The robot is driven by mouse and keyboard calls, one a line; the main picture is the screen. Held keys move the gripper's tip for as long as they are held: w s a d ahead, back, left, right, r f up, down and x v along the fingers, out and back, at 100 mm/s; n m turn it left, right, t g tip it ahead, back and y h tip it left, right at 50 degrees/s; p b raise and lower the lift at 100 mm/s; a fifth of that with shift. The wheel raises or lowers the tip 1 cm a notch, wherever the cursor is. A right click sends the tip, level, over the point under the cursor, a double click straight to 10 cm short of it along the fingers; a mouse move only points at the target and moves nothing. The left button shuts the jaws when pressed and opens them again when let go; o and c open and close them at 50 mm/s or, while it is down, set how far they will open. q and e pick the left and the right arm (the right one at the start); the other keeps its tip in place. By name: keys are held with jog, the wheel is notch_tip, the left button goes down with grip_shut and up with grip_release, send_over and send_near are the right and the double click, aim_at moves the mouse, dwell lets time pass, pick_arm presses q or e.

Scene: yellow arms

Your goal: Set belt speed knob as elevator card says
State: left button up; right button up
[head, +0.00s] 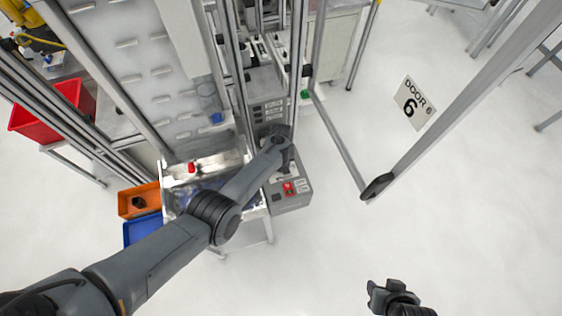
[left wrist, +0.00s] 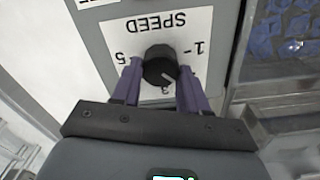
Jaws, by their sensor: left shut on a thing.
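The black speed knob (left wrist: 160,65) sits on a white SPEED label (left wrist: 165,25) that appears upside down in the left wrist view. My left gripper (left wrist: 160,78) has its two purple fingers on either side of the knob, shut on it. The knob's white mark points to the lower right, between the 3 and the 1. In the head view my left arm reaches the grey control box (head: 292,203) and hides the knob. My right gripper (head: 388,290) is at the bottom edge, away from the box; its opening is unclear. I cannot identify the elevator card.
A red button (head: 289,188) is on the control box. A DOOR 6 sign (head: 412,103) shows on the clear panel of an open framed door. Orange (head: 127,206) and blue (head: 142,228) bins stand left of the box. The white floor at right is mostly clear.

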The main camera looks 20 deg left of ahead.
pick_arm(q)
jog(key=shift+n, duration=0.4)
jog(key=o, duration=1.1)
jog(key=shift+c, duration=0.2)
jog(key=shift+r, duration=0.1)
notch_tip(320, 180, up, 11)
jog(key=p, duration=0.3)
jog(key=shift+f, duration=0.2)
jog(key=shift+s, duration=0.1)
